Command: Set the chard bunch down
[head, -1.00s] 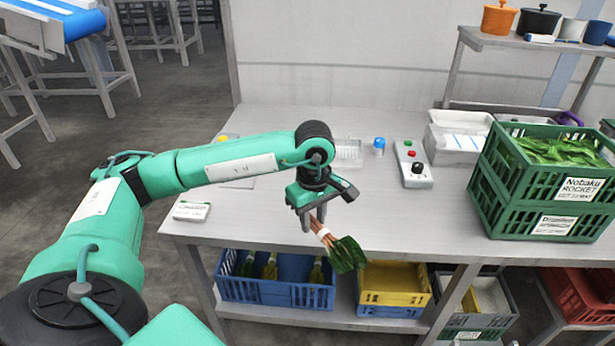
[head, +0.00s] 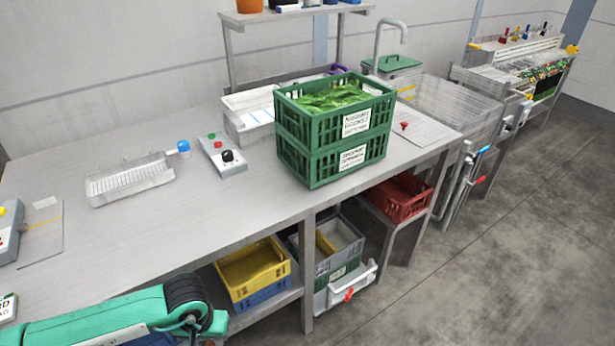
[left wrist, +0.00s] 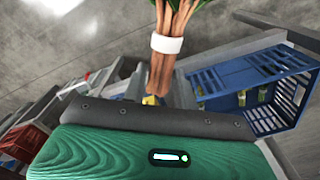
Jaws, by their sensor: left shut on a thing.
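The chard bunch (left wrist: 165,70) shows in the left wrist view, with reddish-brown stems, a white band around them and green leaves cut off at the top edge. My left gripper (left wrist: 158,98) is shut on its stems. The bunch is held in the air, clear of any surface that I can see. In the head view my left arm comes in at the bottom left, but its gripper and the chard are out of the picture. My right gripper is in neither view.
The steel table (head: 95,235) has bare room at its front left. A wire tray (head: 130,182), a button box (head: 222,155) and stacked green crates (head: 335,128) stand on it. A yellow crate (head: 252,268) sits below. A blue crate (left wrist: 250,78) holding bunches shows in the left wrist view.

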